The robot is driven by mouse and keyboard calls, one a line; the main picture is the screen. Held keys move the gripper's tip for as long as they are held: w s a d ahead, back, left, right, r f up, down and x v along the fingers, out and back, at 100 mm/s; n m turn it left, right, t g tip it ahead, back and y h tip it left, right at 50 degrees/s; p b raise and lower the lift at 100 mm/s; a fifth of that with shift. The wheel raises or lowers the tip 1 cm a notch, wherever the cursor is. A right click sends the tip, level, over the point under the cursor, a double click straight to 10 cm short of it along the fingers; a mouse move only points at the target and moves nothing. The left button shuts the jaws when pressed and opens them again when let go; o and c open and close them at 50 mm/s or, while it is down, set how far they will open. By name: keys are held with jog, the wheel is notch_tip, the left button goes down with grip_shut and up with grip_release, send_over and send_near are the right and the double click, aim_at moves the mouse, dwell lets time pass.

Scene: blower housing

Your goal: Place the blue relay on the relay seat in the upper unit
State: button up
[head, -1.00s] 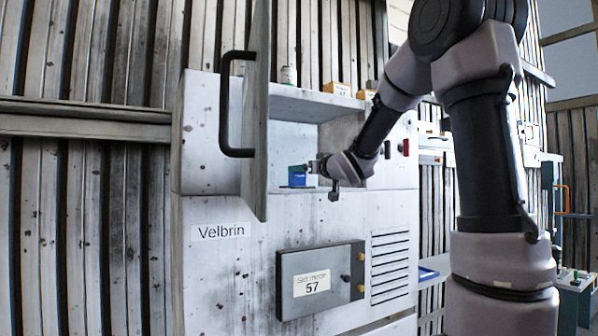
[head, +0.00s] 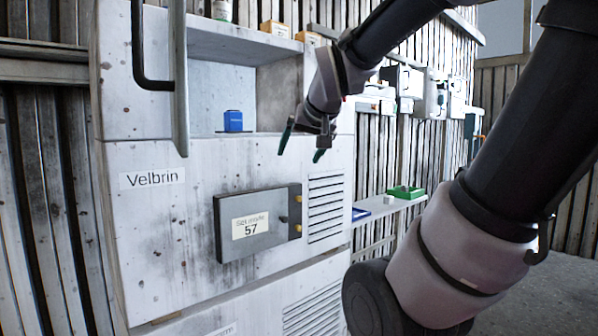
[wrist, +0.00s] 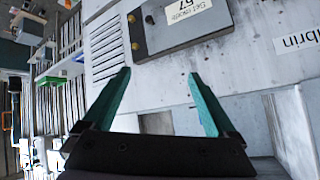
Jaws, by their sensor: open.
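The blue relay (head: 233,121) stands upright in the open upper compartment of the Velbrin unit, on a thin dark base at the compartment floor. The relay seat under it is mostly hidden, so I cannot tell how fully it sits. My gripper (head: 302,155) is open and empty, outside the compartment to the right of the relay, in front of the cabinet face and tilted downward. In the wrist view my gripper's green fingers (wrist: 160,95) are spread wide with nothing between them. The relay does not show clearly in the wrist view.
The open compartment door (head: 179,80) with its black handle (head: 139,50) stands at the left of the opening. A grey box marked 57 (head: 257,222) juts from the cabinet front below. A shelf at right holds a green tray (head: 405,192) and a blue tray (head: 360,214).

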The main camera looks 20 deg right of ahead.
jog(key=s+a+f+g+y, duration=0.2)
jog(key=s+a+f+g, duration=0.1)
jog(key=s, duration=0.6)
jog(key=shift+a+f+y, duration=0.3)
jog(key=shift+a+f, duration=0.05)
jog(key=shift+a, duration=0.15)
jog(key=shift+c, duration=0.4)
